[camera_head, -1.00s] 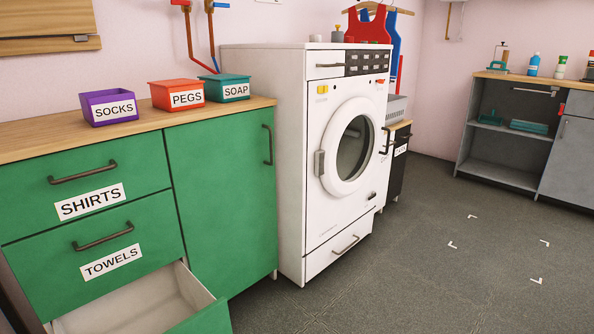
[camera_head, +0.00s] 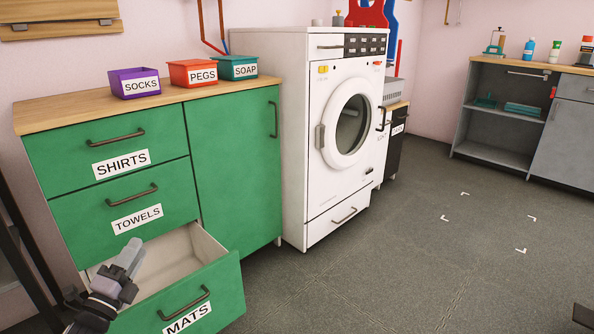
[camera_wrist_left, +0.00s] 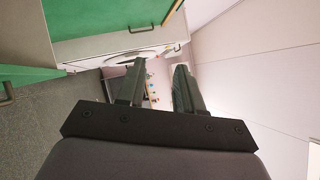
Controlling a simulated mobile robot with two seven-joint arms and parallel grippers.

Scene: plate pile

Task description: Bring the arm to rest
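My left gripper (camera_head: 128,260) is at the lower left of the head view, in front of the green cabinet (camera_head: 236,165) and over the left side of the open MATS drawer (camera_head: 222,283). In the left wrist view its two dark fingers (camera_wrist_left: 156,84) stand apart with nothing between them. The visible part of the drawer's inside is pale and bare. The left gripper hides part of the drawer. My right gripper cannot be made out in either view.
The SHIRTS (camera_head: 108,142) and TOWELS (camera_head: 122,204) drawers are shut. A white washing machine (camera_head: 318,190) stands right of the cabinet. Bins for socks (camera_head: 134,85), pegs (camera_head: 192,73) and soap (camera_head: 238,67) stand on the cabinet top. Floor on the right is clear, with white corner marks.

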